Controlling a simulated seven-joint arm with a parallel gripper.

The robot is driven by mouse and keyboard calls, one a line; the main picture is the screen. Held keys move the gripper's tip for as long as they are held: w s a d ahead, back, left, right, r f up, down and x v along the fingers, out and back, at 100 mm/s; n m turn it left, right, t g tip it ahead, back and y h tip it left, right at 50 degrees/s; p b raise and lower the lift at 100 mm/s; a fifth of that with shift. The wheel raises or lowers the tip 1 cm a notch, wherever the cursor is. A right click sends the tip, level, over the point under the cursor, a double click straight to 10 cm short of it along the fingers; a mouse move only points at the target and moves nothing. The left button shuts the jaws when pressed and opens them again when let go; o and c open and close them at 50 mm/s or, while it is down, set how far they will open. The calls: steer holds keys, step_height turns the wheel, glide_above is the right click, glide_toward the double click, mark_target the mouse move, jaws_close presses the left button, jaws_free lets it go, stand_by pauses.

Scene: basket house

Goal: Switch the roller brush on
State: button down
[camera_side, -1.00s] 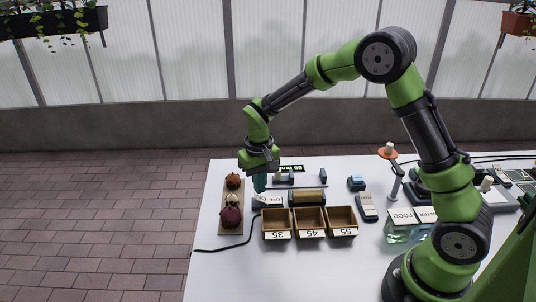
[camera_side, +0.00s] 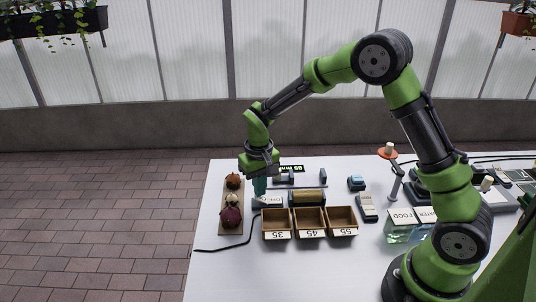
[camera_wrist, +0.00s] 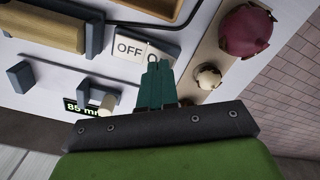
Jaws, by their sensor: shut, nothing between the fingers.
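The roller brush (camera_side: 307,198) is a tan cylinder between dark end supports, behind the wooden bins; it also shows in the wrist view (camera_wrist: 45,28). Next to it is its switch (camera_wrist: 130,47), a pale rocker with an OFF half and an ON half, the latter partly hidden by my fingers. In the side view the switch (camera_side: 270,202) is just below my gripper (camera_side: 260,190). My gripper's teal fingers (camera_wrist: 158,68) are shut and empty, with their tips at or just over the ON half. I cannot tell whether they touch it.
A board with several onion-like bulbs (camera_side: 231,217) lies close to the left of my gripper. Wooden bins (camera_side: 277,229) marked 35, 45 and 55 stand in front. A gauge with an "85 mm" display (camera_side: 291,168) is behind. A black cable (camera_side: 225,247) crosses the table's left front.

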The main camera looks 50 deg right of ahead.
steer(key=shift+f, duration=0.7)
steer(key=shift+r, duration=3.55)
steer(key=s+r+t+y, duration=0.1)
steer(key=s+r+t, duration=0.2)
steer(key=s+r, duration=0.4)
steer(key=s+r+m+t+y, duration=0.1)
steer(key=s+r+t, duration=0.3)
steer(key=s, duration=1)
step_height(320, 180, up, 4)
steer(key=shift+a+f, duration=0.2)
steer(key=shift+a, duration=0.2)
